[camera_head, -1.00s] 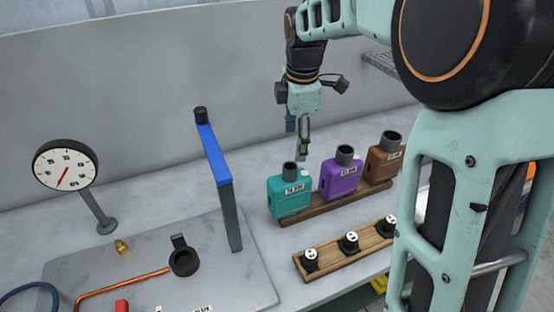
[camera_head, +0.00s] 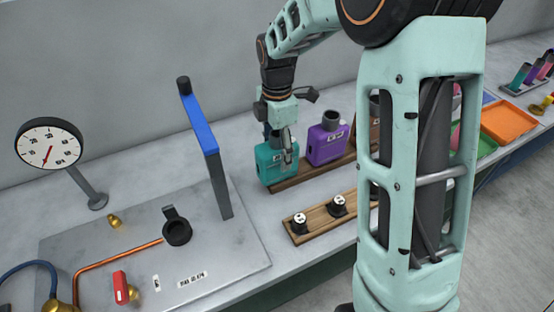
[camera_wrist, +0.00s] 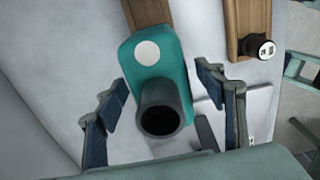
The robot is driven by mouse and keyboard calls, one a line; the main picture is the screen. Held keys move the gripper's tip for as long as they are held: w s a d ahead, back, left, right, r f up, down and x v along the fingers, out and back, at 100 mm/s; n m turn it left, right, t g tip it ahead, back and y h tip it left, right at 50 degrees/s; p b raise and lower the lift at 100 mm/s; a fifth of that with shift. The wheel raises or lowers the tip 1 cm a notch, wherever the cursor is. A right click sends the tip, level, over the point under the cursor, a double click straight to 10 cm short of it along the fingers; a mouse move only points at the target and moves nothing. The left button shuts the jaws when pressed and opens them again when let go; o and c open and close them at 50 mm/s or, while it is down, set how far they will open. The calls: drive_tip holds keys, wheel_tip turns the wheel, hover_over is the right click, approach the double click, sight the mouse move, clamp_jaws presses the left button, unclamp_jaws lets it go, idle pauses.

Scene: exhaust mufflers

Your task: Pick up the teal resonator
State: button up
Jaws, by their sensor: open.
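The teal resonator (camera_head: 268,165) is a boxy teal canister standing at the left end of a wooden rack (camera_head: 310,173). In the wrist view the teal resonator (camera_wrist: 170,77) shows a white round spot and a dark grey open neck. My gripper (camera_head: 285,155) is at the teal resonator and hides part of it and its neck in the head view. In the wrist view my gripper (camera_wrist: 160,100) is open, with one finger on each side of the neck and a visible gap on both sides.
A purple resonator (camera_head: 326,145) stands just right of the teal one, with a brown one (camera_head: 375,130) partly hidden beyond. A wooden strip with black caps (camera_head: 318,222) lies in front. A blue-topped post (camera_head: 205,135) and a gauge (camera_head: 50,145) stand left.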

drive_tip(key=shift+f, duration=0.35)
drive_tip(key=shift+c, duration=0.5)
drive_tip(key=c, duration=1)
drive_tip(key=shift+c, duration=0.3)
drive_tip(key=shift+r, duration=0.15)
